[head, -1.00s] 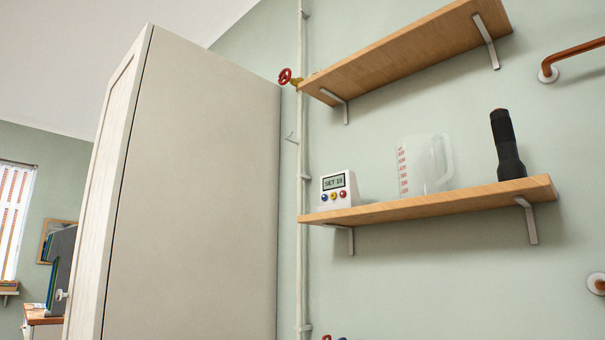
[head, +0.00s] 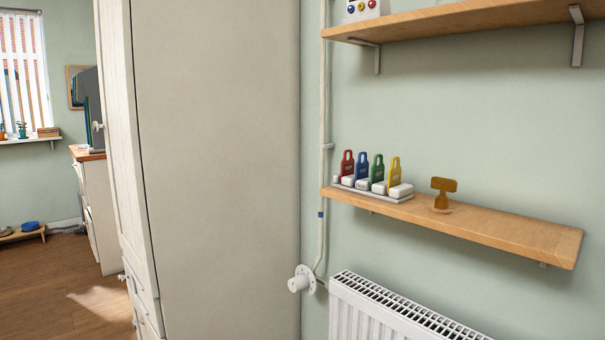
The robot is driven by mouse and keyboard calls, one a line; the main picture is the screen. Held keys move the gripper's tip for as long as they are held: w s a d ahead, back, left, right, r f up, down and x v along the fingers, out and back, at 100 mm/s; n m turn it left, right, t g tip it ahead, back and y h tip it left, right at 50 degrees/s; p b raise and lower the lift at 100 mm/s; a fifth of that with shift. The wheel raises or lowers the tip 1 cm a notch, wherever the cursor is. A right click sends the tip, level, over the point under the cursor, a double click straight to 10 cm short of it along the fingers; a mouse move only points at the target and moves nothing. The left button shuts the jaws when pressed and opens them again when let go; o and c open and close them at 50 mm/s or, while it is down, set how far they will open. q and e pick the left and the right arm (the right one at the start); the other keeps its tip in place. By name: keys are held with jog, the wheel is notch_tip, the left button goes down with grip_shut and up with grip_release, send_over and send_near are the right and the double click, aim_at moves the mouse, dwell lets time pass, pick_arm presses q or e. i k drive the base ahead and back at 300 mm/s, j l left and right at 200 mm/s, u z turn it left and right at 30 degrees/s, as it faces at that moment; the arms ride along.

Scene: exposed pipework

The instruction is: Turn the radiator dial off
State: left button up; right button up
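The radiator dial (head: 301,279) is a white round knob at the lower middle of the head view. It sits at the foot of the white vertical pipe, just left of the radiator. The white radiator (head: 385,312) is on the wall at the bottom, its top grille showing and its lower part cut off by the frame. I cannot read any mark on the dial or tell its setting. Neither of my grippers shows in the head view.
A tall cream cabinet (head: 220,160) stands close to the dial's left. A wooden shelf (head: 500,230) above the radiator holds several coloured tags (head: 362,167) on a tray and a brass key-like piece (head: 442,190). Another shelf (head: 480,17) is higher. Wooden floor (head: 50,280) is open at left.

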aim_at(301, 282)
jog(key=i+j+z, duration=0.55)
jog(key=j, duration=0.15)
jog(key=i+j+z, duration=0.1)
jog(key=j+z, duration=0.2)
jog(key=j, duration=0.15)
